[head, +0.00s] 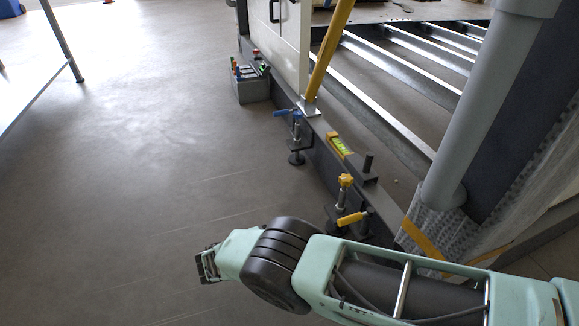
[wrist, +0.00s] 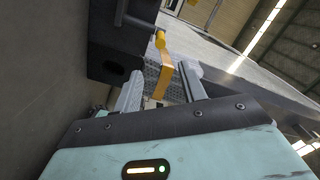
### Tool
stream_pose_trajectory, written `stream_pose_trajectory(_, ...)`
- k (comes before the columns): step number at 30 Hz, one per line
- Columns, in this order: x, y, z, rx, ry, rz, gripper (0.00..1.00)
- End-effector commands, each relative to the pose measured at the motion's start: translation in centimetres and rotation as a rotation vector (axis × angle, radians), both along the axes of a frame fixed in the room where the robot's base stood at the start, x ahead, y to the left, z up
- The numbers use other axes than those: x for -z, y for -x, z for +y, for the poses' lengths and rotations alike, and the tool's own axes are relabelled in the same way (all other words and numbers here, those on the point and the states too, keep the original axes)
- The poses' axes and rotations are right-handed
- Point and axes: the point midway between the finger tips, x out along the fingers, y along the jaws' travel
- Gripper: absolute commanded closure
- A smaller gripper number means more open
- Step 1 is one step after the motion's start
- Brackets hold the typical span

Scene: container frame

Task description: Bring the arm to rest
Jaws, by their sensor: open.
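My arm reaches in from the lower right of the head view, and its end, my gripper (head: 207,264), hangs over the bare floor left of the container frame. The gripper's fingers are small there and hard to make out. In the wrist view my gripper (wrist: 161,88) has its two grey fingers apart, with nothing held between them. Beyond the fingers are a yellow strip and a grey textured surface of the frame. The gripper looks clear of the frame.
The frame's dark lower beam (head: 315,135) carries a blue-handled clamp (head: 291,116), a yellow level (head: 340,146) and yellow-handled clamps (head: 345,181). A grey toolbox (head: 250,82) stands beside it. A grey post (head: 490,100) rises at right. The floor (head: 130,170) at left is open.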

Motion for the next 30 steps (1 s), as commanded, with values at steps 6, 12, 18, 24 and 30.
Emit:
stream_pose_trajectory(6, -1.4, -0.4, -0.1, 0.027, -0.056, -0.031, 0.59)
stream_pose_trajectory(12, -7.3, -1.1, -1.1, 0.198, -0.333, -0.207, 0.59)
stream_pose_trajectory(18, -14.3, 0.2, -2.2, 0.478, -0.633, -0.477, 0.59)
stream_pose_trajectory(24, -21.9, 3.1, -3.0, 0.814, -0.85, -0.782, 0.59)
stream_pose_trajectory(30, -29.6, 7.2, -4.2, 1.189, -0.962, -1.117, 0.59)
